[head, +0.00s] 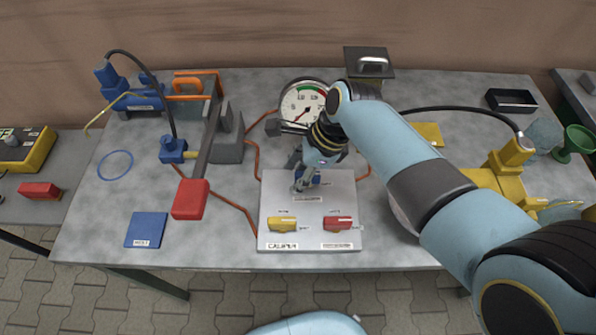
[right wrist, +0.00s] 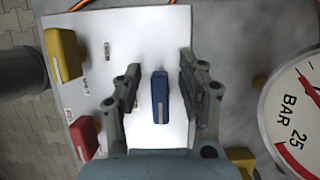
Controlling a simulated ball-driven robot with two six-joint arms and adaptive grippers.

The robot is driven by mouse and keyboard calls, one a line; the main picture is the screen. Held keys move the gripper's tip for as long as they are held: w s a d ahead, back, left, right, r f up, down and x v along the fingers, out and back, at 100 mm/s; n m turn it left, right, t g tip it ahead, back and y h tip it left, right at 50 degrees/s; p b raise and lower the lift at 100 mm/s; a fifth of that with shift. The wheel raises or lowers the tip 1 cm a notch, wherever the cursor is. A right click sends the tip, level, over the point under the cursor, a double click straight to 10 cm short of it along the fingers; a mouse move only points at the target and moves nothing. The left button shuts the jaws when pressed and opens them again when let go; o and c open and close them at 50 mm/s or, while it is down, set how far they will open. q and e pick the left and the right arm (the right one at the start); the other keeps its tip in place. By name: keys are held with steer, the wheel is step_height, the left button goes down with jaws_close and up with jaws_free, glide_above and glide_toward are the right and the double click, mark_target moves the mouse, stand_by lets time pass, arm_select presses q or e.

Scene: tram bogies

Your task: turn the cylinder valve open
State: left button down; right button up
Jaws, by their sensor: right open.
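A white valve panel (head: 310,240) lies on the grey table and carries three coloured handles. The blue handle (head: 314,178) is at its upper part, partly hidden by my right gripper (head: 304,184). In the right wrist view the blue handle (right wrist: 160,97) stands between the two open fingers of my right gripper (right wrist: 160,72), with a gap on both sides. A yellow handle (head: 282,224) and a red handle (head: 338,223) are near the panel's front edge. I cannot read which label belongs to the blue handle. My left gripper is not in view.
A round pressure gauge (head: 303,104) stands just behind the panel. A red-ended lever (head: 190,199) reaches over the table to the left. A blue plate (head: 146,230) lies at the front left. Yellow equipment (head: 508,160) stands at the right. Orange pipes run beside the panel.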

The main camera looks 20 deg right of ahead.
jaws_close()
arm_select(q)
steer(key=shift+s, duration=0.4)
